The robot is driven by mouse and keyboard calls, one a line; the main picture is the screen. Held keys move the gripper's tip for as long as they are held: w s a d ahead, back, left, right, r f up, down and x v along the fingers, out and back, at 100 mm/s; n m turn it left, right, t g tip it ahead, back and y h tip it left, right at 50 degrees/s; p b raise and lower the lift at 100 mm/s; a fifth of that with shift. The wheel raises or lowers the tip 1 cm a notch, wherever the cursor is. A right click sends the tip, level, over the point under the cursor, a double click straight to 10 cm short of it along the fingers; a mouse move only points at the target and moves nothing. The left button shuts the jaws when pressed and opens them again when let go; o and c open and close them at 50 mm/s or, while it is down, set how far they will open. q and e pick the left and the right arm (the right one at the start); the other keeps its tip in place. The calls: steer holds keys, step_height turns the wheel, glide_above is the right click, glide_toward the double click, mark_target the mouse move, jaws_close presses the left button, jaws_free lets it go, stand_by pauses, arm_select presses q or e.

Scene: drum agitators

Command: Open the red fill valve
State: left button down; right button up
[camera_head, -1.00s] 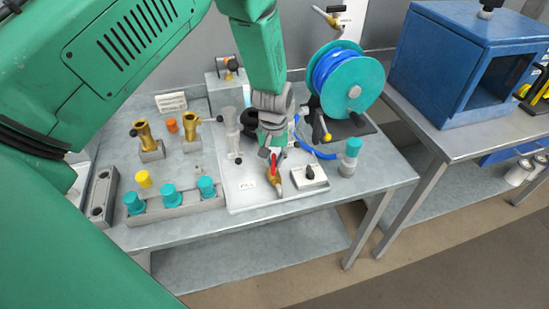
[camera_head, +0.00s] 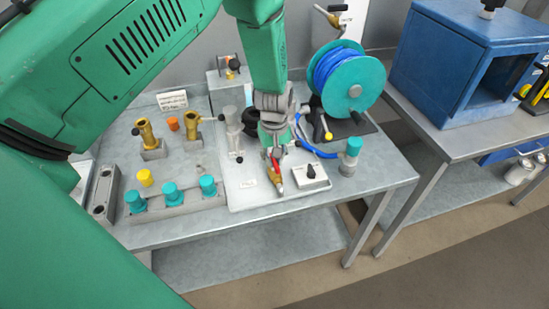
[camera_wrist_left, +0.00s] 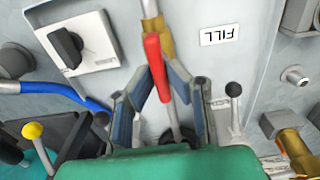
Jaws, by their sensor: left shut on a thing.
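The red fill valve handle (camera_head: 276,166) sits on a brass valve body (camera_head: 280,184) at the front of the grey panel, right of the FILL label (camera_head: 248,183). In the wrist view the red handle (camera_wrist_left: 155,62) runs along the brass pipe (camera_wrist_left: 159,28), roughly in line with it. My left gripper (camera_head: 271,153) reaches down from above and behind. In the wrist view its fingers (camera_wrist_left: 157,75) are closed around the handle's free end. My right gripper is not in view.
A white box with a black knob (camera_head: 311,175) stands close right of the valve. A clear-grey upright cylinder (camera_head: 232,128) stands to the left. A teal hose reel (camera_head: 353,84) is behind right. Teal-capped fittings (camera_head: 173,194) line the front left.

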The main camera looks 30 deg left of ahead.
mark_target(275, 161)
arm_select(q)
steer(key=shift+s+d+f, duration=0.2)
steer(key=shift+s+f, duration=0.05)
steer(key=shift+s, duration=0.1)
steer(key=c, duration=1.7)
jaws_free()
steer(key=shift+o, duration=0.6)
steer(key=shift+w, duration=0.1)
steer(key=shift+w+r, duration=0.1)
steer(key=shift+r, duration=0.05)
steer(key=shift+r, duration=0.1)
steer(key=shift+w+r, duration=0.1)
steer(key=shift+r, duration=0.15)
step_height(275, 161, up, 11)
